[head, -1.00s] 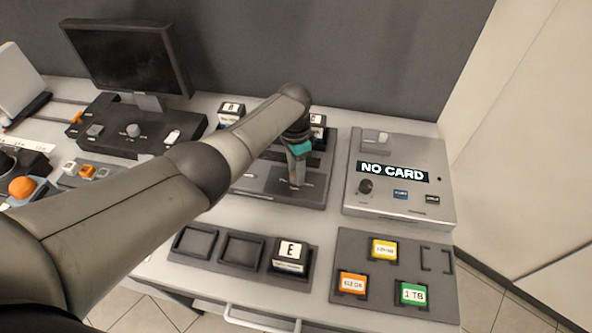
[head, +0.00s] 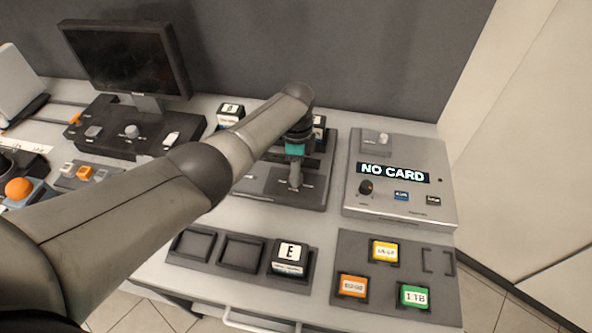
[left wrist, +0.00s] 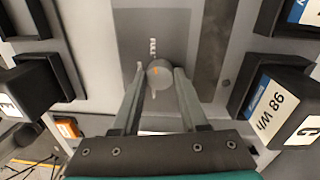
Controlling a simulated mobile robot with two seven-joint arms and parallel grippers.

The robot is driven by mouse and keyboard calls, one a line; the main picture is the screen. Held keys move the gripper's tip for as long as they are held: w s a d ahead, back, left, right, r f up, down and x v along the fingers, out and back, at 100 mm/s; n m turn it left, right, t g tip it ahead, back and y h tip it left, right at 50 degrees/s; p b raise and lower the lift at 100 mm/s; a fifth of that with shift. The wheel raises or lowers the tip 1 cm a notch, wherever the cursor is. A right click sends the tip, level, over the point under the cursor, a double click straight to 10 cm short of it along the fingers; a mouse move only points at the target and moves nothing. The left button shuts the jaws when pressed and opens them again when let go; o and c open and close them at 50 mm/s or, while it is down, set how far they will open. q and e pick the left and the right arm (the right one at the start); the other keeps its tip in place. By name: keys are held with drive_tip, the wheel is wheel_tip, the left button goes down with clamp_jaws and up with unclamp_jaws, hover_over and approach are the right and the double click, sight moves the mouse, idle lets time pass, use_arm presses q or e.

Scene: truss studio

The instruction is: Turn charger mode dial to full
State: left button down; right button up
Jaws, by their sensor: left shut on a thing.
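The charger (head: 257,190) is a dark grey unit in the middle of the bench. My left gripper (head: 295,184) points down at the charger's front right. In the left wrist view its fingertips (left wrist: 160,77) are shut on the dial, one on each side. In the head view the fingers hide the dial. My right gripper is not in view.
Batteries marked B (head: 231,112) and C (head: 318,124) stand at the charger's back. Battery E (head: 289,258) sits in a front tray (head: 205,262). A card reader (head: 400,150) reading NO CARD is at right, with coloured cards before it. A monitor (head: 125,58) stands back left.

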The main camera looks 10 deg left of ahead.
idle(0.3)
use_arm(q)
drive_tip(key=shift+c, duration=2.2)
unclamp_jaws()
wheel_tip(320, 180, up, 15)
drive_tip(key=p, duration=0.2)
drive_tip(key=shift+w+r, duration=0.15)
drive_tip(key=shift+w, duration=0.25)
